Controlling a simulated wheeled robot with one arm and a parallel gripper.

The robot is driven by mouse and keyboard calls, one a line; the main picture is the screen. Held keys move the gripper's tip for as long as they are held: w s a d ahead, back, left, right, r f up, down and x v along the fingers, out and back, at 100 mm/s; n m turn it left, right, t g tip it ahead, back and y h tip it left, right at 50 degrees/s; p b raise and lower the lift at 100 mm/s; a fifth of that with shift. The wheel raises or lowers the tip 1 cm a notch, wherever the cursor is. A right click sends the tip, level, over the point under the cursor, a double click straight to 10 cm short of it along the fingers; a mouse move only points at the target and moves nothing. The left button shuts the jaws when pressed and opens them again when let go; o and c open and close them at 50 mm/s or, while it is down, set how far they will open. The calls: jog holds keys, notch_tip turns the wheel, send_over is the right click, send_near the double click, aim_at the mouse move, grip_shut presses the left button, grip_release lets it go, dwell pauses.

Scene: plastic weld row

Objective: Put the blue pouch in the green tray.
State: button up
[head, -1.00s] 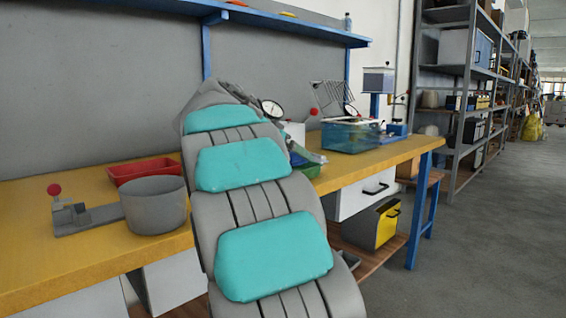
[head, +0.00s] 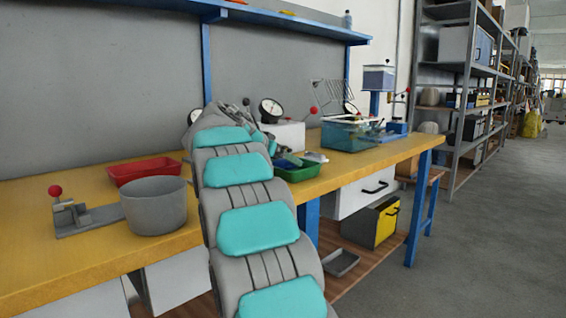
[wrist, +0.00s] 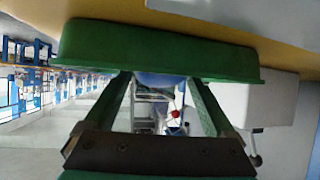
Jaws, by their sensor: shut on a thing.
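The green tray (head: 304,172) stands on the yellow workbench, partly hidden by my arm in the head view. In the wrist view the tray's long green side (wrist: 160,50) lies just beyond my fingertips. The blue pouch (head: 287,161) shows as a dark blue patch at the tray, partly hidden. In the wrist view a bluish bit of it shows between the fingertips. My gripper (wrist: 158,80) is shut on the pouch, close to the tray. I cannot tell whether the pouch touches the tray floor. In the head view my arm hides most of the gripper.
A red tray (head: 146,170) and a grey round pot (head: 155,207) stand left of my arm. A clear teal bin (head: 350,135) stands right of the green tray. A dial gauge (head: 271,110) and white box (head: 285,135) stand behind it. The bench's right end is fairly clear.

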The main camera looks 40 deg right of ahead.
jog(key=shift+f, duration=0.25)
jog(key=shift+f, duration=0.2)
jog(key=o, duration=1)
jog(key=shift+r, duration=0.2)
jog(key=shift+a+r, duration=0.15)
jog(key=shift+a, duration=0.05)
jog(key=v, duration=1.1)
jog(key=shift+s+a+r+b, duration=0.1)
jog(key=shift+s+a+b, duration=0.05)
jog(key=shift+a+b, duration=0.15)
